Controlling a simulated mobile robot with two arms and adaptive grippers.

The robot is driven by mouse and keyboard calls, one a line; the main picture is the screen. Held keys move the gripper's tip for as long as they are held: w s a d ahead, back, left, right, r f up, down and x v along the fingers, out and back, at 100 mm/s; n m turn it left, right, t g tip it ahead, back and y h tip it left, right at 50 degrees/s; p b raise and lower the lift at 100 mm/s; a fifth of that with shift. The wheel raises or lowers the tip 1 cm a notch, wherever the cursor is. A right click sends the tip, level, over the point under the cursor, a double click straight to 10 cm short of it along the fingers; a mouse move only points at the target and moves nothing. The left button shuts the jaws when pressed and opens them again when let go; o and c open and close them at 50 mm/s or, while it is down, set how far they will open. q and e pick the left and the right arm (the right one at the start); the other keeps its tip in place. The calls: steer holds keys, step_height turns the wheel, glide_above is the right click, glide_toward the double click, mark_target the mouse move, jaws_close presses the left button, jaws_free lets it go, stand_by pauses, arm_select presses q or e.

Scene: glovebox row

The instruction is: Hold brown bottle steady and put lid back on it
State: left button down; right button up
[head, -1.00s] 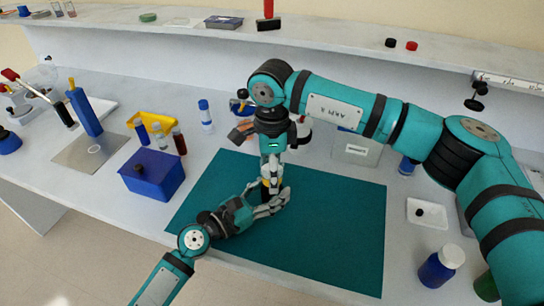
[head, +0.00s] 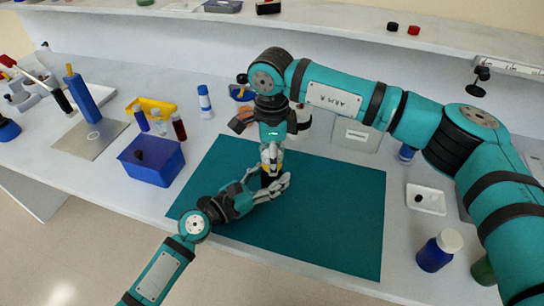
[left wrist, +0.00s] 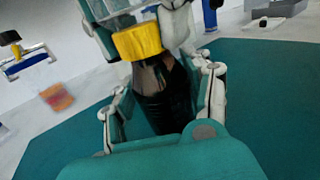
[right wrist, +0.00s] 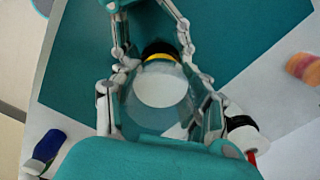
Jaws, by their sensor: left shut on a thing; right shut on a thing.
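The dark brown bottle (left wrist: 165,105) stands between the fingers of my left gripper (head: 272,184), which is shut on it low over the teal mat. In the head view the fingers hide most of the bottle. My right gripper (head: 270,160) points down from above and is shut on the lid, whose yellow band (left wrist: 138,42) shows in the left wrist view over the bottle's top. In the right wrist view the lid shows a pale round top (right wrist: 160,88) between the fingers, with black beyond it. I cannot tell whether the lid touches or sits on the bottle.
The teal mat (head: 330,215) is mostly clear to the right. A blue box (head: 165,165) and a yellow rack (head: 150,105) with vials stand left. A white tray (head: 428,205) and a blue, white-capped bottle (head: 437,252) stand right. A shelf (head: 330,30) runs along the back.

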steer(key=shift+m, duration=0.9)
steer(key=o, duration=1.4)
step_height(320, 180, up, 12)
arm_select(q)
steer(key=shift+c, duration=2.3)
jaws_free()
